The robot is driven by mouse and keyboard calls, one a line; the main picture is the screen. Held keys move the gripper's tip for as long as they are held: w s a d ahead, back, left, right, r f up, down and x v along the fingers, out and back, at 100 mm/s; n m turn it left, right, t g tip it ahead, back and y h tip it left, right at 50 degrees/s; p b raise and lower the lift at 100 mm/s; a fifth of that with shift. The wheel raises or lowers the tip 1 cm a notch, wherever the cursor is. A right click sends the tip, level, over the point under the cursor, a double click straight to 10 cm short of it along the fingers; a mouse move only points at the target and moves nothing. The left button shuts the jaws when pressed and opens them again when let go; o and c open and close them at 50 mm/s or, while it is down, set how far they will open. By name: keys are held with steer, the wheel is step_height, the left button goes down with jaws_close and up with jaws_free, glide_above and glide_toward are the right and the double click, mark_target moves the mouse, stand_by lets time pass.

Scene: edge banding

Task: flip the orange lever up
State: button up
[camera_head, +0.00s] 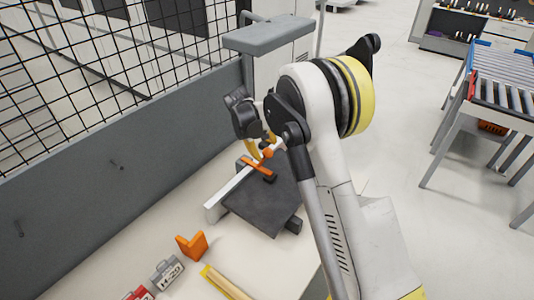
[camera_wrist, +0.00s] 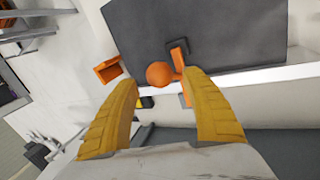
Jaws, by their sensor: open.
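The orange lever (camera_head: 258,166) is on the dark grey plate machine (camera_head: 262,207) on the white bench, beside a light rail. In the wrist view, the lever shows a round orange knob (camera_wrist: 158,74) and a narrow orange bar (camera_wrist: 179,64) by a dark bracket. My gripper (camera_wrist: 159,79) is open, with a yellow finger on each side of the knob. The right finger overlaps part of the bar. I cannot tell whether either finger touches the lever. In the head view, my gripper (camera_head: 258,148) is just above the lever, partly hidden by my arm.
An orange angled block (camera_head: 192,246), a grey weight-like block (camera_head: 167,273) and a wooden strip (camera_head: 225,283) lie on the near bench. A grey wall panel (camera_head: 110,190) with black mesh runs along the left. A roller conveyor (camera_head: 505,85) stands at right; the floor between is clear.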

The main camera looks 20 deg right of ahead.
steer(key=shift+x, duration=1.55)
jaws_close()
steer(key=shift+r, duration=0.1)
